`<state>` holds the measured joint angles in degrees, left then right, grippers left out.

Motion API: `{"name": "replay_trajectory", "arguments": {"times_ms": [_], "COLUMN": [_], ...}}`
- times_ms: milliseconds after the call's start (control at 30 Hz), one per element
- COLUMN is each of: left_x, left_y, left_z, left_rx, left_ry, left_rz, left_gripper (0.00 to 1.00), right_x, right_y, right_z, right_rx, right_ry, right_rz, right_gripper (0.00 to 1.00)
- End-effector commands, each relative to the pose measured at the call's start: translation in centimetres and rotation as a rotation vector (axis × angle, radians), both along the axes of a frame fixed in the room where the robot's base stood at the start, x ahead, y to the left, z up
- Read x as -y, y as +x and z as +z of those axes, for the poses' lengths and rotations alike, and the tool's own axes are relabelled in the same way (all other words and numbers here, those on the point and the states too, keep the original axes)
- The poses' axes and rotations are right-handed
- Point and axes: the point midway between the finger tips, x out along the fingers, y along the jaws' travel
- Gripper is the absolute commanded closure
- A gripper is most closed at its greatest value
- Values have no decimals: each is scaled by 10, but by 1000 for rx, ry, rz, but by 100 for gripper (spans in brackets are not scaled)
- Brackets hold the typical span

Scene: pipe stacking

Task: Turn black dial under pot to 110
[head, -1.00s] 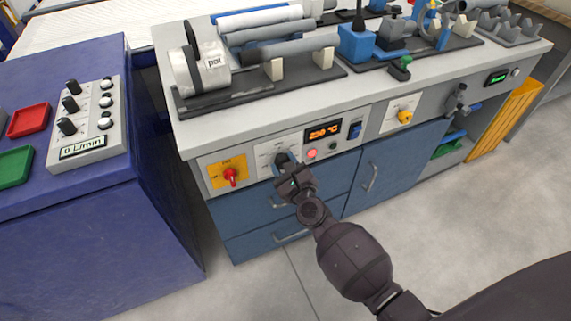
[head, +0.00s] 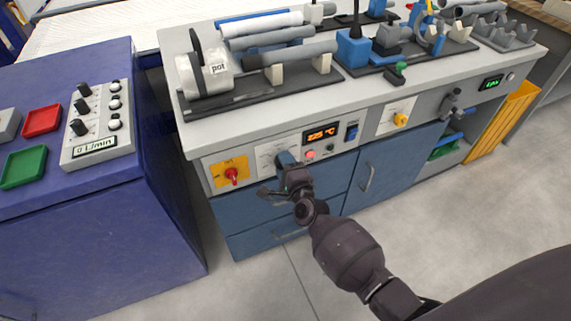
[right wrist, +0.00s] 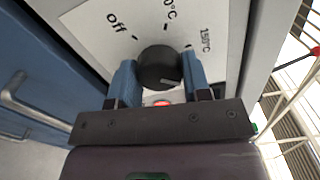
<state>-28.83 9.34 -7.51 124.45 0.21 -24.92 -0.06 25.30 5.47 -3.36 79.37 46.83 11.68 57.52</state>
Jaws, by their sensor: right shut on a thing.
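The black dial (right wrist: 160,66) is on a white plate under the pot, with a pale pointer mark on its lower right side. The plate (right wrist: 93,28) is printed "Off", a partly hidden figure ending "0°C", and "150°C". My right gripper (right wrist: 160,85) is shut on the dial, one blue finger on each side; in the head view the gripper (head: 285,163) hides the dial. The orange display (head: 321,134) beside it seems to read 225 °C. The white pot (head: 207,74) lies on the bench above. My left gripper is out of view.
A red knob on a yellow plate (head: 231,173) is left of the dial. A pinkish-red lit button (head: 310,155) and a blue switch (head: 352,132) are on its right. Blue drawers lie below. A blue cabinet (head: 90,235) stands at left; open floor lies at right.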

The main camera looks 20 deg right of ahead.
Motion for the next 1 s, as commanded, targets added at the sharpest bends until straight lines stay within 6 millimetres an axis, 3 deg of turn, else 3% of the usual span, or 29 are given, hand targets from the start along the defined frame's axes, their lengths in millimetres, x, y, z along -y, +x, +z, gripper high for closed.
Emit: {"name": "replay_trajectory", "arguments": {"times_ms": [1000], "left_x": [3], "left_y": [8], "left_z": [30], "left_rx": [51], "left_ry": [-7], "left_rz": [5], "left_gripper": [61], "right_x": [-1], "right_y": [0], "right_z": [4], "right_rx": [34], "right_ry": [-963], "right_rz": [-1], "right_gripper": [80]}}
